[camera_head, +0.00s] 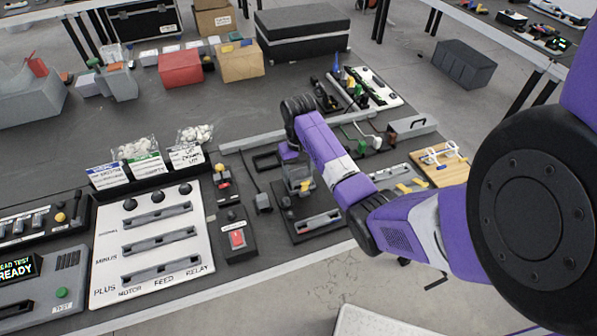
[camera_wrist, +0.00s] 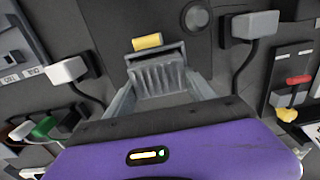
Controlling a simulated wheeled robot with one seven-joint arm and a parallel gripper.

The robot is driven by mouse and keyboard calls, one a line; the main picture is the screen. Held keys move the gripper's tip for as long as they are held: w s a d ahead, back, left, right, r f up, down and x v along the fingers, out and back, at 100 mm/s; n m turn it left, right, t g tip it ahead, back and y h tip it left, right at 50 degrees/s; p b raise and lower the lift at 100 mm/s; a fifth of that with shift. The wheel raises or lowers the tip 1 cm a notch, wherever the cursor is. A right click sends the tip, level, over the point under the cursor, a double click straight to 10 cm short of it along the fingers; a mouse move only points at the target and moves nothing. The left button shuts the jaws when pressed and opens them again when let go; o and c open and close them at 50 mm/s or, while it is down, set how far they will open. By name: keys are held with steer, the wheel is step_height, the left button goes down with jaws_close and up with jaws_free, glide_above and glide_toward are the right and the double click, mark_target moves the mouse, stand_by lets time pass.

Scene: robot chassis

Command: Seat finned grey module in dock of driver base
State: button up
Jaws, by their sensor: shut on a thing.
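The finned grey module (camera_wrist: 158,78) is between my gripper's fingers (camera_wrist: 160,92) in the wrist view, its fins facing the camera. A yellow tab (camera_wrist: 147,41) shows at its far end. In the head view, my gripper (camera_head: 297,172) holds the grey module (camera_head: 300,181) over or at the back part of a dark base plate, which I take for the driver base (camera_head: 294,231). A dark round knob shows on this plate in the wrist view (camera_wrist: 196,18). The dock is hidden or cannot be made out, and I cannot tell whether the module touches the base.
A cabled plug (camera_head: 263,202) lies left of the base; the wrist view shows cabled plugs on both sides (camera_wrist: 68,70) (camera_wrist: 255,25). A red-switch box (camera_head: 237,238) and white panel (camera_head: 155,240) stand further left.

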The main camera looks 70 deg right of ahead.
mark_target(299, 171)
steer(key=shift+f, duration=0.15)
steer(key=o, duration=1.6)
steer(key=shift+r+p, duration=1.45)
steer(key=shift+r, duration=4.8)
